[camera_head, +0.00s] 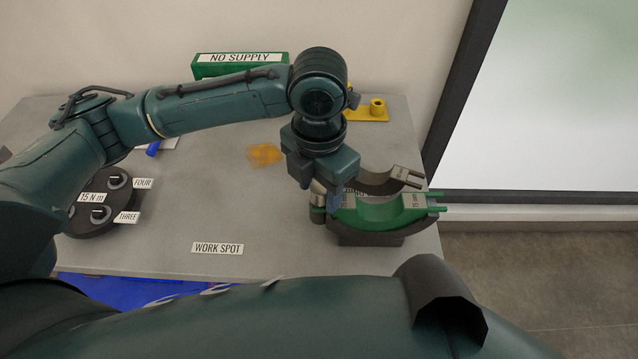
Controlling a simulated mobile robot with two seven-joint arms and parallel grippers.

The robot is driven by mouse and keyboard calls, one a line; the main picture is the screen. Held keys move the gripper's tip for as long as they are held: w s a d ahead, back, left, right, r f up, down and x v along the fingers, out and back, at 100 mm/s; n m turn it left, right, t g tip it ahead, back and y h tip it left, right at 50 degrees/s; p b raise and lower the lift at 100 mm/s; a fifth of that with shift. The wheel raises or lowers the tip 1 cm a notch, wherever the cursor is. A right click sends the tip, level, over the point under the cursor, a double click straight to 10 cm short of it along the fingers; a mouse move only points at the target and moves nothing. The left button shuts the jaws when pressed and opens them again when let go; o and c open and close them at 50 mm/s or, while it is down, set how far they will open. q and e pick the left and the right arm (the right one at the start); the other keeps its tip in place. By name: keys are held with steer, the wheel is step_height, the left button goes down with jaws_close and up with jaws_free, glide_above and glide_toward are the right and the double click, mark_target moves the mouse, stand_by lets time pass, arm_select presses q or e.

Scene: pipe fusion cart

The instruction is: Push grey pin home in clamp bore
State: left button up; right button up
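The clamp (375,214) stands at the right front of the grey table. It has a green curved lower half, a dark curved upper half (378,181) and a dark base. My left gripper (328,204) points down at the clamp's left end, close to or touching it. A short grey, metallic cylindrical piece (317,199) shows beside the fingers there; I cannot tell whether it is the pin or part of the clamp. The bore is hidden by the gripper. Whether the fingers are closed on anything cannot be seen. My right gripper is out of view.
A dark round holder (92,222) with labelled positions is at the left. A green NO SUPPLY box (212,69) and a yellow fixture (377,109) stand at the back. An orange patch (264,155) lies mid-table. The table around the WORK SPOT label (217,248) is clear.

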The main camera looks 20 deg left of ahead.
arm_select(q)
steer(key=shift+o, duration=0.2)
steer(key=shift+s+d+f, duration=0.1)
steer(key=shift+s+f, duration=0.05)
steer(key=shift+f, duration=0.05)
steer(key=shift+r, duration=0.35)
step_height(320, 180, up, 13)
stand_by(0.4)
steer(key=shift+f, duration=0.1)
